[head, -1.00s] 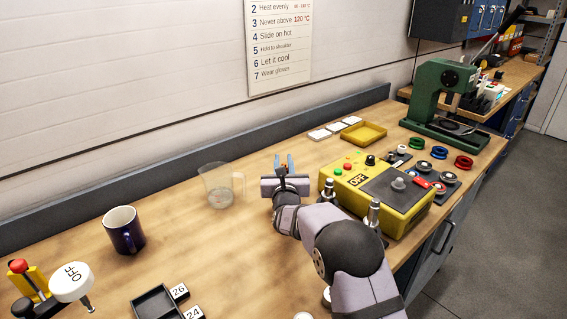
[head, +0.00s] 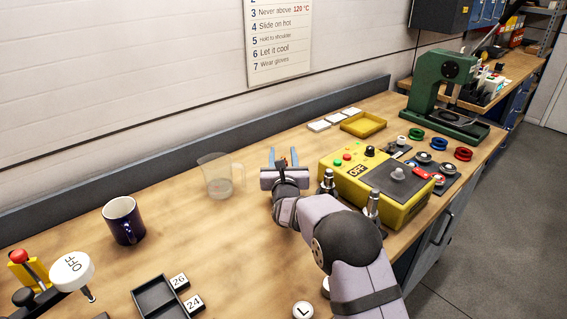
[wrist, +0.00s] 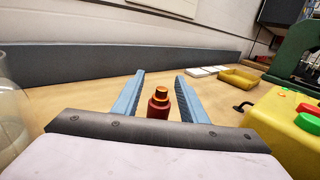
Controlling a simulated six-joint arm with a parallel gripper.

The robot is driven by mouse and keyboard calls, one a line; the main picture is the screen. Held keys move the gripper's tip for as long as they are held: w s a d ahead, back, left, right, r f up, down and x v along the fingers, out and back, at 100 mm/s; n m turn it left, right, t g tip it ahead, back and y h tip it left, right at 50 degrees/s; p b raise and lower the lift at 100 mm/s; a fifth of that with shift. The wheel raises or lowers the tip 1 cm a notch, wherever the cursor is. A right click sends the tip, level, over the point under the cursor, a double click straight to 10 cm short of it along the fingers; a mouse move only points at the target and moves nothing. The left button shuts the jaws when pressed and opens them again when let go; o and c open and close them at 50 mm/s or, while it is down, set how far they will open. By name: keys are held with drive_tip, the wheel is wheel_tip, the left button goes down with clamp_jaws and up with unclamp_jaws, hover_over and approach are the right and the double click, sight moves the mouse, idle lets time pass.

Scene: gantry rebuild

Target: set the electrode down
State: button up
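The electrode is a red and copper-orange stepped cylinder (wrist: 159,103). It stands upright between the two blue fingers of my gripper (wrist: 159,92) in the wrist view, with a visible gap on each side. Its lower end is hidden behind the gripper body, so its contact with the bench cannot be seen. My gripper (head: 282,157) is open, low over the wooden bench (head: 200,265) in the head view.
A clear beaker (head: 217,178) stands left of my gripper, and a yellow control box (head: 372,185) stands close on the right. A yellow tray (head: 363,127) and white tiles lie behind. A dark blue mug (head: 123,221) is farther left.

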drive_tip(key=shift+r, duration=0.2)
drive_tip(key=shift+s+f, duration=0.15)
drive_tip(key=shift+s, duration=0.15)
drive_tip(key=s+b, duration=0.1)
drive_tip(key=s, duration=0.2)
drive_tip(key=s+d, duration=0.1)
drive_tip(key=s, duration=0.3)
drive_tip(key=s+b, duration=0.1)
drive_tip(key=s, duration=0.3)
drive_tip(key=shift+s+d+b, duration=0.2)
drive_tip(key=shift+b, duration=0.1)
